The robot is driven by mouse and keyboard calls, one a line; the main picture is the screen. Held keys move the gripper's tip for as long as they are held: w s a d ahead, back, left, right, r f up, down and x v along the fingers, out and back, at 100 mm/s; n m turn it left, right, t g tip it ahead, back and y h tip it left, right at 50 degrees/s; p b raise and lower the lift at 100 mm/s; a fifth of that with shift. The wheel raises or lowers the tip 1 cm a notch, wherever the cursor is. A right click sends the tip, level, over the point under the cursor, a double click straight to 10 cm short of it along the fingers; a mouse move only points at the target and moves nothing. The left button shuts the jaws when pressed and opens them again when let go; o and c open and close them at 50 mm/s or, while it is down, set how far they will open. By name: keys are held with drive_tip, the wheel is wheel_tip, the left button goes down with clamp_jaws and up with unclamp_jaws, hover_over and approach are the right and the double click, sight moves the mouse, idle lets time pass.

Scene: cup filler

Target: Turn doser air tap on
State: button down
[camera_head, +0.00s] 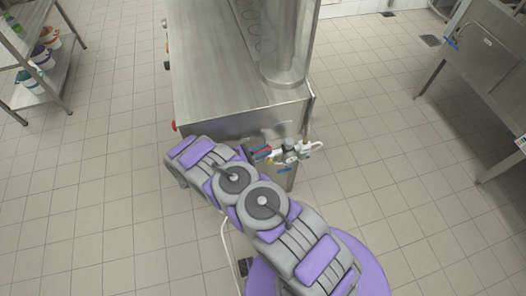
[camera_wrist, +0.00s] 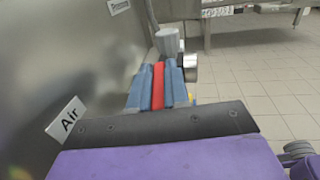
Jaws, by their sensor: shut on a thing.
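The steel doser (camera_head: 215,80) stands ahead of me, with air fittings (camera_head: 292,152) on its near right corner. In the wrist view, the red tap handle (camera_wrist: 158,88) lies between the two blue-grey fingers of my gripper (camera_wrist: 157,75). My gripper is shut on this handle, with a finger along each side. A white "Air" label (camera_wrist: 66,120) is on the steel panel left of the handle. The tap's body is hidden by my gripper.
A grey knob (camera_wrist: 168,42) and a round metal part (camera_wrist: 190,68) sit just beyond the fingers. A shelf with tubs (camera_head: 40,60) stands far left and a steel table (camera_head: 485,60) far right. The tiled floor (camera_head: 400,190) between is clear.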

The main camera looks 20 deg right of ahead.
drive_tip(key=shift+w+m+g+b, duration=0.15)
drive_tip(key=shift+m+g, duration=0.35)
drive_tip(key=shift+g, duration=0.2)
drive_tip(key=shift+w+m+g+b, duration=0.1)
drive_tip(key=shift+m+g+b, duration=0.05)
drive_tip(key=shift+m+g, duration=0.45)
drive_tip(key=shift+g, duration=0.3)
drive_tip(key=c, duration=1.1)
unclamp_jaws()
drive_tip(key=a, duration=1.2)
drive_tip(key=shift+p, duration=0.3)
drive_tip(key=shift+w, duration=0.1)
drive_tip(key=shift+f, duration=0.1)
